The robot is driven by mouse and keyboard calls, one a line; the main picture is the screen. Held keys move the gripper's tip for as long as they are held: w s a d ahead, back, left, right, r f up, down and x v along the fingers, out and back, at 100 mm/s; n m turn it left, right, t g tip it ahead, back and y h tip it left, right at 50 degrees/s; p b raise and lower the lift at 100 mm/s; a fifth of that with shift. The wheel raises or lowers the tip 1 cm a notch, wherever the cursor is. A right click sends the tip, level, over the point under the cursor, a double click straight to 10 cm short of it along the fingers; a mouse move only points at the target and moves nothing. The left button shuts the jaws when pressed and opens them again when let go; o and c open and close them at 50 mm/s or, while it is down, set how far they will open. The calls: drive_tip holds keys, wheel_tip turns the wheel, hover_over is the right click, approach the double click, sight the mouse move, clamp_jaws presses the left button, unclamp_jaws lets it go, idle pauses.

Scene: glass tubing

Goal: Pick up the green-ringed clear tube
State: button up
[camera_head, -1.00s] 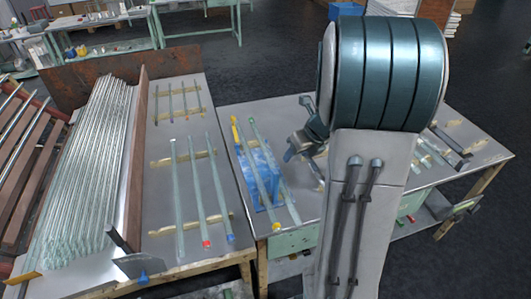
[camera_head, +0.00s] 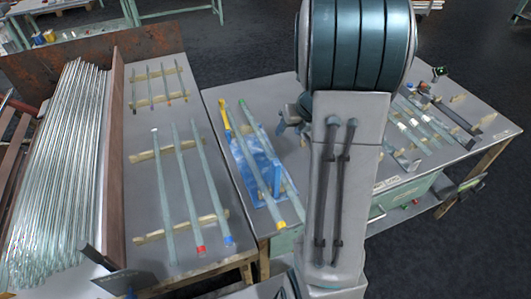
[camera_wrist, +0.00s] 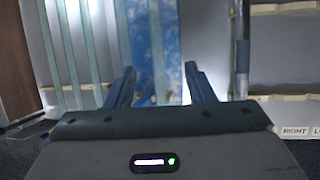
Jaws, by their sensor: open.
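A clear tube with a green mark near its far end (camera_head: 243,103) lies slanted on a blue stand (camera_head: 262,180) at the front left of the right-hand table. A second clear tube with a yellow far end (camera_head: 223,116) lies beside it on the left. My gripper (camera_head: 290,115) is just right of the stand in the head view, partly hidden by my arm. In the wrist view my open gripper (camera_wrist: 160,82) faces the blue stand (camera_wrist: 174,60). One clear tube (camera_wrist: 155,45) runs between the finger lines there; its ring colour is not visible.
On the left-hand table (camera_head: 145,235), clear tubes with red (camera_head: 200,249) and blue (camera_head: 228,240) ends rest on wooden strips. A large bundle of tubes (camera_head: 60,180) lies further left behind a brown board (camera_head: 107,160). Several tubes and dark bars (camera_head: 458,125) lie at the right.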

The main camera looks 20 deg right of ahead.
drive_tip(key=b, duration=0.2)
hover_over(270, 151)
drive_tip(key=s+d, duration=0.2)
drive_tip(key=s, duration=0.1)
wheel_tip(270, 151, down, 9)
drive_tip(key=shift+w+a+r+x, duration=0.1)
drive_tip(key=shift+x, duration=0.8)
drive_tip(key=shift+w+a+r+x, duration=0.1)
drive_tip(key=shift+a+x, duration=0.05)
drive_tip(key=shift+x, duration=0.7)
drive_tip(key=shift+w+a+x, duration=0.1)
drive_tip(key=shift+x, duration=0.8)
clamp_jaws()
